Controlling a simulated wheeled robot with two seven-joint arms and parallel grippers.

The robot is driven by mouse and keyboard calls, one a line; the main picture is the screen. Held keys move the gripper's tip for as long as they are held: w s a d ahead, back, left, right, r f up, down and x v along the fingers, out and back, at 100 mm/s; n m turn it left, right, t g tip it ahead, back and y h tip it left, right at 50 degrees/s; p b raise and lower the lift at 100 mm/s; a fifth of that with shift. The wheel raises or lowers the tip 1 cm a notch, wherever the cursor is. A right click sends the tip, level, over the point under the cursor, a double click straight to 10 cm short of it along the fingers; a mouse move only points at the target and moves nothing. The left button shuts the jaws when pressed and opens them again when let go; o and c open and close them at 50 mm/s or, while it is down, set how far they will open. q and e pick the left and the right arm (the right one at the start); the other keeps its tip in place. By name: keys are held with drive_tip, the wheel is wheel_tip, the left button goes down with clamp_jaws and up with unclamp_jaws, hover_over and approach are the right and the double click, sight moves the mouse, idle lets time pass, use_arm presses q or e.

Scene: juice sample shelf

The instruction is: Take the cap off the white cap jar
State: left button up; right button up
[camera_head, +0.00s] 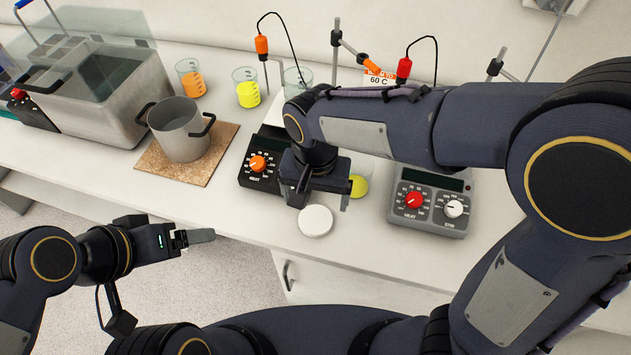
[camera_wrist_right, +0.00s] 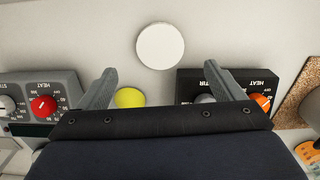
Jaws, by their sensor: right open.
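A round white cap (camera_head: 316,221) lies flat near the front edge of the bench; no jar body shows beneath it. It is also in the right wrist view (camera_wrist_right: 161,46), beyond and between the fingertips. My right gripper (camera_head: 323,193) is open and empty just behind the cap, with its fingers apart in the right wrist view (camera_wrist_right: 160,70). A clear vessel with yellow contents (camera_head: 358,187) stands behind the right gripper, partly hidden by it. My left gripper (camera_head: 203,236) is off the bench front at the left; its finger gap cannot be made out.
A hotplate with an orange knob (camera_head: 257,163) and one with a red knob (camera_head: 414,200) flank the right gripper. A pot (camera_head: 180,130) stands on a cork mat (camera_head: 205,172). The bench is clear to the left of the cap.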

drive_tip(key=s+d+r+t+y, duration=0.1)
drive_tip(key=s+d+r+y, duration=0.15)
drive_tip(key=d, duration=0.35)
drive_tip(key=s+d+r+y, duration=0.1)
drive_tip(key=d+r+y, duration=0.1)
drive_tip(key=d+r, duration=0.3)
drive_tip(key=s+d+f+n+t, duration=0.1)
drive_tip(key=s+d+f+t, duration=0.1)
drive_tip(key=s+d+t, duration=0.2)
drive_tip(key=s+d, duration=0.3)
drive_tip(key=d, duration=0.1)
drive_tip(key=shift+s+t+h, duration=0.35)
drive_tip(key=shift+t, duration=0.05)
drive_tip(key=shift+r, duration=0.1)
